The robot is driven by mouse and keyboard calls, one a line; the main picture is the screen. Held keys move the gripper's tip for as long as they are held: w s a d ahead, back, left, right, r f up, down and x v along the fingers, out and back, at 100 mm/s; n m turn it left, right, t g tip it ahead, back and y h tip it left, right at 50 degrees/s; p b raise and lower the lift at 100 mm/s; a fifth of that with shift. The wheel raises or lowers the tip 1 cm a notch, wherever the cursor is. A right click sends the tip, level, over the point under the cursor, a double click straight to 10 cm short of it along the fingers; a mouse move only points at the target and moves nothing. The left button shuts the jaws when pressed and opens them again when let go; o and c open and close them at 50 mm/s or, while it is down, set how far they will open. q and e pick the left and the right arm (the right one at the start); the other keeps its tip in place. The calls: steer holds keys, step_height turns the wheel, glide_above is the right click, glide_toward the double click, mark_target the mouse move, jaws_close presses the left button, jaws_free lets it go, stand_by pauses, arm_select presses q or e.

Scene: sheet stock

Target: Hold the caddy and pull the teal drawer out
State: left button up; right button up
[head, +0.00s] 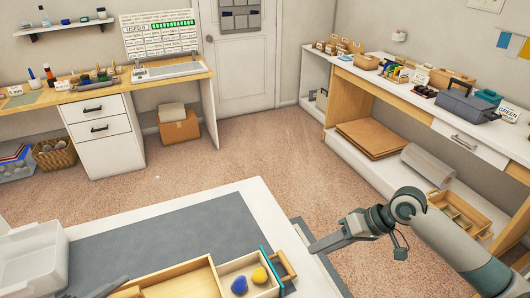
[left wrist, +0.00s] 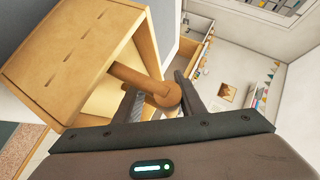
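The wooden caddy (head: 178,275) stands on the grey mat at the bottom of the head view. Its teal-edged drawer front (head: 268,267) is at its right side, with a wooden handle (head: 289,266) beyond it. A blue piece (head: 239,285) and a yellow piece (head: 259,275) lie in the compartment beside the teal panel. My right gripper (head: 314,247) is right of the drawer handle, apart from it; its finger gap is not clear. In the left wrist view, a round wooden bar (left wrist: 163,94) reaches between the spread fingers of my left gripper (left wrist: 156,82); no firm hold shows.
The grey mat (head: 170,235) is bare behind the caddy. A long bench (head: 430,105) with boxes and a toolbox runs along the right wall. Open floor (head: 240,150) lies between.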

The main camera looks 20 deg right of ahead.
arm_select(q)
steer(key=shift+w+r, duration=0.15)
steer(key=shift+r, duration=0.1)
steer(key=shift+a, duration=0.1)
steer(key=shift+s+a+r, duration=0.25)
steer(key=shift+s+a, duration=0.05)
steer(key=shift+a, duration=0.05)
steer(key=v, duration=0.8)
steer(key=shift+s+a+f, duration=0.15)
steer(key=shift+s+a, duration=0.1)
steer(key=shift+v, duration=1.1)
steer(key=shift+d, duration=0.1)
steer(key=o, duration=0.5)
